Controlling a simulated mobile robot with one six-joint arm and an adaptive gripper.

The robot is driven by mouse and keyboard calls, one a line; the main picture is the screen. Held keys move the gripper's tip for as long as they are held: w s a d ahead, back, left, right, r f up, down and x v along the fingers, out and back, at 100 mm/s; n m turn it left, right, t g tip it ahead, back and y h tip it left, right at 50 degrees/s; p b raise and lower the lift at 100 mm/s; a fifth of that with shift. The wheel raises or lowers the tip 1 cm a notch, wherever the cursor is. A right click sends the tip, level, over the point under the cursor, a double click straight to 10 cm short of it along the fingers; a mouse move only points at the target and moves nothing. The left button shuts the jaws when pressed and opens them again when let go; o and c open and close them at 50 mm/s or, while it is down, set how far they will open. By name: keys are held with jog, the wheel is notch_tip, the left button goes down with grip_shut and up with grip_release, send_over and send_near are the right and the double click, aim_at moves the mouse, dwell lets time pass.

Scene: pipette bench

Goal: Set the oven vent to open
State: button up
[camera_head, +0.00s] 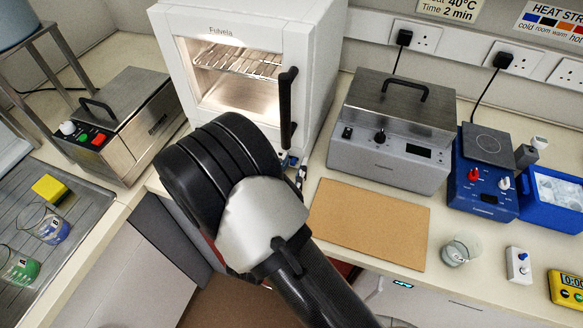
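The white oven (325,75), marked "Fulvela", stands at the back of the bench. Its lit chamber and wire rack (238,62) show through the front, and a black upright handle (287,108) is on the right of the door. I cannot make out the oven vent or its setting; my arm covers the oven's lower front. My gripper is mostly hidden behind my arm's wrist. Small dark and pale parts (300,174) that look like it show just below the handle, by the oven's lower right corner. I cannot see its fingertips or whether it touches anything.
A steel bath (120,125) stands left of the oven. A grey lidded bath (385,150) and a blue hotplate (485,190) stand to the right. A brown board (370,222) lies clear in front. A glass beaker (458,250) stands near the front edge.

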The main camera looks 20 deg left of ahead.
jog(key=s, duration=0.8)
jog(key=s+a, duration=0.1)
jog(key=s, duration=0.3)
dwell(0.4)
